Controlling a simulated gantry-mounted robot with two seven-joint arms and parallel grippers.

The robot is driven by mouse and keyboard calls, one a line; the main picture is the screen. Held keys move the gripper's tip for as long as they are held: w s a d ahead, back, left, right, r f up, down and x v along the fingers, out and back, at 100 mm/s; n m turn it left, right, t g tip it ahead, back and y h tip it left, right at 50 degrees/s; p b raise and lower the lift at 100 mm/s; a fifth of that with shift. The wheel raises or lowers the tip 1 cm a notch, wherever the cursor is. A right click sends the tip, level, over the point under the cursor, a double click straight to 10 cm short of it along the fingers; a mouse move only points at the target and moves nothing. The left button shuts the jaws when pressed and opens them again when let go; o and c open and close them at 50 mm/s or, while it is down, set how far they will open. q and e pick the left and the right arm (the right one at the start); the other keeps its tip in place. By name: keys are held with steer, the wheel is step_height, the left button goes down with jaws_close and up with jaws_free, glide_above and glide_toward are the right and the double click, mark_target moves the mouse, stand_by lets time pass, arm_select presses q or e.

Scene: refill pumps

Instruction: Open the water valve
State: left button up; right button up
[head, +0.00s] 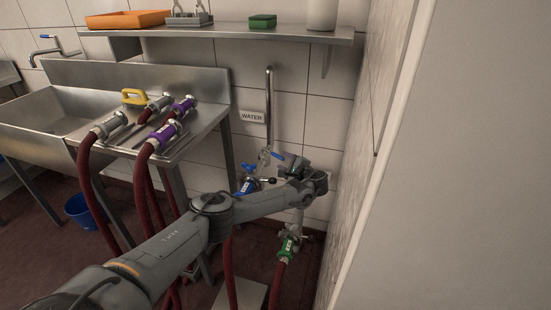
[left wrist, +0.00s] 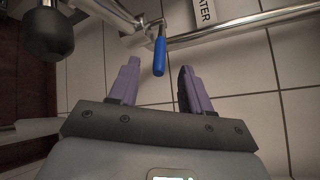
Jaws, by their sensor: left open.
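The water valve's blue lever (head: 278,156) sits at the foot of the steel water pipe (head: 269,100), under the WATER sign (head: 252,117). In the left wrist view the blue lever (left wrist: 160,55) stands out from the pipe (left wrist: 240,30), just ahead of and between my fingers' tips. My left gripper (left wrist: 159,66) is open, its two purple fingers apart on either side of the lever's line, with nothing held. In the head view my left arm reaches across to the valve and its wrist hides most of the fingers. My right gripper is not in view.
A blue-marked hose coupling (head: 246,186) with its own blue lever is just left of the valve. A green-marked hose coupling (head: 286,247) hangs below my wrist. The side wall (head: 352,140) is close on the right. A sink counter (head: 205,85) with several hose couplings stands left.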

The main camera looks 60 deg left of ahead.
mark_target(275, 155)
arm_select(q)
steer(key=b+x, duration=0.1)
steer(key=x, duration=0.1)
steer(key=b+x, duration=0.3)
steer(key=x, duration=0.1)
steer(key=shift+a+f+b, duration=0.3)
steer(key=shift+f, duration=0.05)
steer(key=shift+r+b+x, duration=0.2)
steer(key=shift+b+x, duration=0.55)
steer(key=shift+x, duration=0.25)
steer(key=shift+c, duration=0.4)
jaws_close()
